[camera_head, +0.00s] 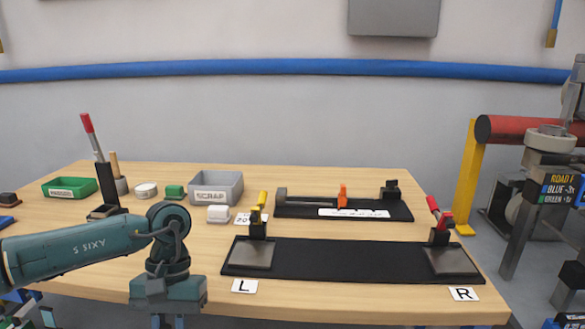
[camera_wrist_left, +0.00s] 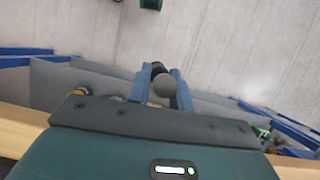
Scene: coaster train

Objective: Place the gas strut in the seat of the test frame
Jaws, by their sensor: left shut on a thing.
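My left gripper (camera_wrist_left: 162,88) is shut on a dark piece with a rounded grey end (camera_wrist_left: 163,86), seen end-on between its blue fingers. It looks like one end of the gas strut; the rest of it is hidden. In the head view my left arm reaches in from the left with the hand at the table's front edge, its fingertips cut off below. A long black base (camera_head: 340,262) marked L and R, with a clamp and grey plate at each end, looks like the test frame. The yellow-handled (camera_head: 262,200) and red-handled (camera_head: 434,205) clamp levers stand raised. My right gripper is not in view.
Behind lies a second black base (camera_head: 385,208) with an orange piece (camera_head: 342,195). A grey scrap bin (camera_head: 233,190), a green tray (camera_head: 70,188) and a red-handled tool (camera_head: 87,123) stand on the left. A red roller on a yellow post (camera_head: 468,180) stands right of the table.

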